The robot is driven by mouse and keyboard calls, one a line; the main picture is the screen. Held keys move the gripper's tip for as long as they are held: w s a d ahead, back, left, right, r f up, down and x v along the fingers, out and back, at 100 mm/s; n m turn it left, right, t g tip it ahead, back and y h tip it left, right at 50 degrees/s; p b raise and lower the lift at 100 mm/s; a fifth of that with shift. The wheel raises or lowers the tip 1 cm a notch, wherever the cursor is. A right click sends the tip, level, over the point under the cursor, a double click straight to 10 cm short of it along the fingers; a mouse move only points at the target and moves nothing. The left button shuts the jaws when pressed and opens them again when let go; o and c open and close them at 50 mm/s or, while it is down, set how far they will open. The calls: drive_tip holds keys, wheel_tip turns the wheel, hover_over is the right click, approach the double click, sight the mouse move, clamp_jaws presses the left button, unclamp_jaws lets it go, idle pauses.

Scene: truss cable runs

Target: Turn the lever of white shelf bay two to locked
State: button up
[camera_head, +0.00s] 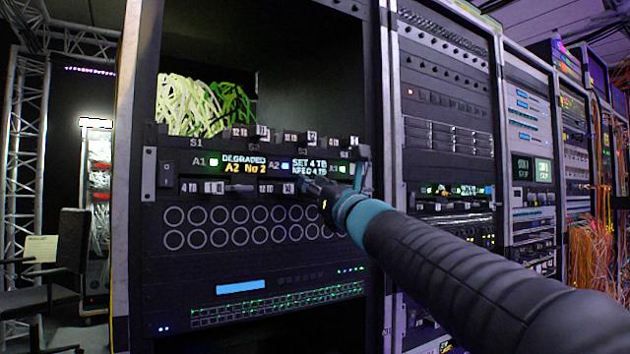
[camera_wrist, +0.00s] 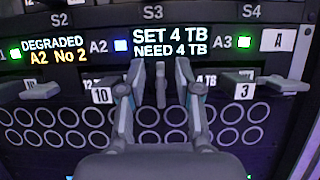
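The shelf unit (camera_head: 150,160) carries a row of bays with small lit displays and grey levers. In the wrist view one display reads "DEGRADED A2 No 2" (camera_wrist: 55,50) and another "SET 4 TB NEED 4 TB" (camera_wrist: 172,42). My gripper (camera_wrist: 160,70) is open below the second display, its fingers to either side of a narrow upright grey lever (camera_wrist: 160,88). Gaps show beside the lever; contact is unclear. In the head view my gripper (camera_head: 312,186) reaches the shelf front, where my arm partly hides it.
White number tags (camera_wrist: 101,96) and a panel of round holes (camera_head: 240,226) lie below. Green and white cables (camera_head: 205,105) hang above the shelf. Racks (camera_head: 450,90) stand at the right.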

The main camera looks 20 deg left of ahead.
clamp_jaws()
drive_tip(key=shift+n, duration=0.4)
drive_tip(key=shift+s+a+f+n+g+p, duration=0.1)
drive_tip(key=shift+s+f+n+g+p, duration=0.15)
drive_tip(key=shift+n+g, duration=2.3)
drive_tip(key=shift+a+f+n+g+p, duration=0.15)
drive_tip(key=shift+n+g+p, duration=0.25)
drive_tip(key=shift+n, duration=4.25)
drive_tip(key=shift+s+a+f+n+g+p, duration=0.2)
drive_tip(key=shift+n+g, duration=1.25)
drive_tip(key=shift+n, duration=2.15)
drive_tip(key=shift+d, duration=0.1)
